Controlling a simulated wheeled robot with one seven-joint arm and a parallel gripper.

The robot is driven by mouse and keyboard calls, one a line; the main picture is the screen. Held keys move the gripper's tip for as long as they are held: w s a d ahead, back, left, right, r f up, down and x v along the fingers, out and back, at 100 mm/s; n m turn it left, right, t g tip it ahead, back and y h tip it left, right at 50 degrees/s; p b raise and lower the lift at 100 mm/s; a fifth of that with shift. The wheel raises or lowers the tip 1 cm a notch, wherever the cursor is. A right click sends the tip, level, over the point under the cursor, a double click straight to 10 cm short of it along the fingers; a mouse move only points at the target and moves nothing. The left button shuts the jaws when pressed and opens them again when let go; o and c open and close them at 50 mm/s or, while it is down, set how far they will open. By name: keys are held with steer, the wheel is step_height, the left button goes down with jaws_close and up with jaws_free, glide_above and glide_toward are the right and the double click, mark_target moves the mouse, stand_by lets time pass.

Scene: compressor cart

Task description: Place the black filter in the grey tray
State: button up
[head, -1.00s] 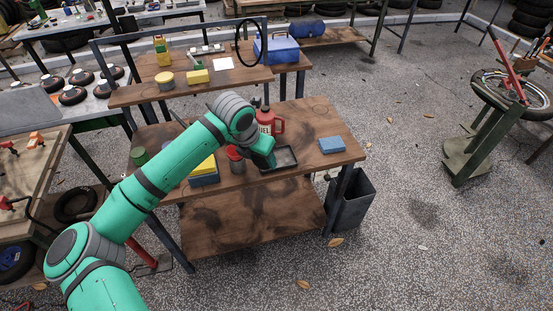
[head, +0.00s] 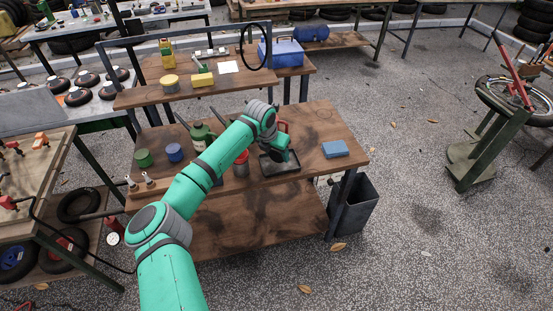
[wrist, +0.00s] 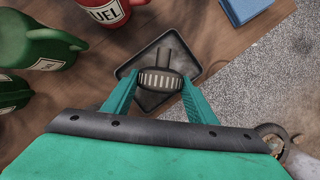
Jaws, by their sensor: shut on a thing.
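My gripper (wrist: 158,97) is shut on the black filter (wrist: 162,79), a dark round piece with a ribbed light band and a stub pointing away from me. In the wrist view the filter lies over the grey tray (wrist: 192,52), inside its rim. I cannot tell whether it touches the tray floor. In the head view my gripper (head: 281,154) is at the tray (head: 292,168) on the cart's middle shelf, and the filter is not clearly seen there.
A red fuel can (wrist: 105,12) and a green can (wrist: 38,45) stand beside the tray. A blue block (head: 335,149) lies to its right. Green (head: 144,158) and blue (head: 174,152) jars stand to the left. The upper shelf (head: 150,98) is behind.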

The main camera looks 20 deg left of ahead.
mark_target(275, 156)
steer(key=shift+f, duration=1.55)
steer(key=shift+f, duration=0.15)
steer(key=o, duration=0.8)
